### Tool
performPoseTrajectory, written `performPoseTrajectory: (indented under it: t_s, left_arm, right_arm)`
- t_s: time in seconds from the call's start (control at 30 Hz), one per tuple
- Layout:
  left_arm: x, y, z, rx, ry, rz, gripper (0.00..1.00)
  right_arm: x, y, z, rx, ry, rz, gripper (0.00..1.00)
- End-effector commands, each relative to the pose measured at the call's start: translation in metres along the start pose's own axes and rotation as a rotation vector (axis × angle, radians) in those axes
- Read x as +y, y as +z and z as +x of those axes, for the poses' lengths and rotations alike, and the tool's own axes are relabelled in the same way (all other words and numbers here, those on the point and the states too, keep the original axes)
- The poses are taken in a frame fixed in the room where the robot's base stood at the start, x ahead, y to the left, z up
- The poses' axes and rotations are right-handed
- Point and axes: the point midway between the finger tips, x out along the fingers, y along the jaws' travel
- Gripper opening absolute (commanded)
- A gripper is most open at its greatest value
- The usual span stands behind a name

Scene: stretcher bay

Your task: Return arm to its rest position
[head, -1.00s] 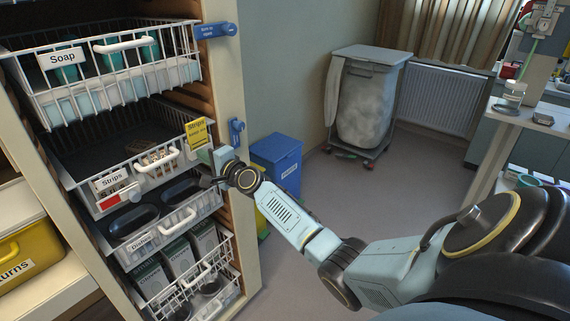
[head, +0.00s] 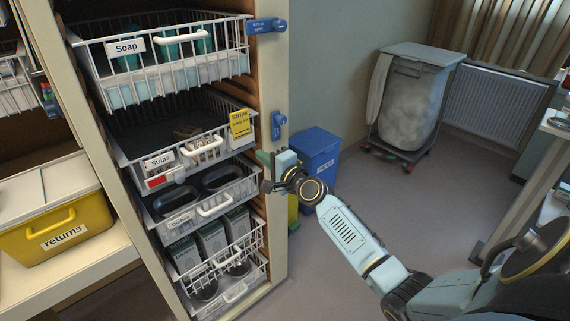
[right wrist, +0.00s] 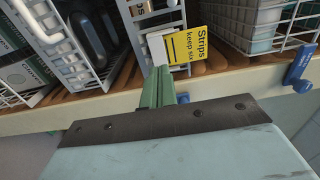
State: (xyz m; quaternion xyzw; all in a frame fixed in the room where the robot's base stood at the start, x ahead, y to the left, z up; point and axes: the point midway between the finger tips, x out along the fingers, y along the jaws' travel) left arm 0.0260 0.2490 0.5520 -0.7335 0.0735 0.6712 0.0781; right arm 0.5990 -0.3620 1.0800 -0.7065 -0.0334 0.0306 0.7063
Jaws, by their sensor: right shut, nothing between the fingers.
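My right arm reaches in from the lower right in the head view. Its gripper (head: 268,186) is shut and empty, close in front of the basket unit's right side, beside the Strips basket (head: 165,166) and the basket below it. In the right wrist view the green fingers (right wrist: 157,90) are together, just below the yellow Strips card (right wrist: 187,47). I cannot tell whether they touch the unit. My left gripper is in neither view.
Pulled-out wire baskets fill the unit, with the Soap basket (head: 128,45) on top. A yellow returns box (head: 85,230) sits on the left shelf. A blue bin (head: 316,165) stands behind my right arm, a wheeled laundry bin (head: 412,105) farther back. Open floor lies between.

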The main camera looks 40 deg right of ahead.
Motion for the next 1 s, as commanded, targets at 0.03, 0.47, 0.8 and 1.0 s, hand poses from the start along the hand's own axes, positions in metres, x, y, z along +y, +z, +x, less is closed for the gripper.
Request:
performPoseTrajectory:
  t_s: [0.03,0.47,0.8,1.0]
  left_arm:
    - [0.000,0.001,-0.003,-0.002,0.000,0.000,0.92]
    - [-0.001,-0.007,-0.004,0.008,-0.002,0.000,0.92]
    - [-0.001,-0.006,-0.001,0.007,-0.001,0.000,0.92]
    - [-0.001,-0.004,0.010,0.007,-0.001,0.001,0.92]
  right_arm:
    - [0.001,0.001,-0.011,-0.001,0.003,0.000,0.00]
    - [0.001,0.000,-0.060,-0.001,0.003,0.000,0.00]
    - [0.040,0.002,-0.065,0.006,0.073,-0.051,0.00]
    - [0.173,0.016,-0.095,-0.014,0.326,-0.267,0.00]
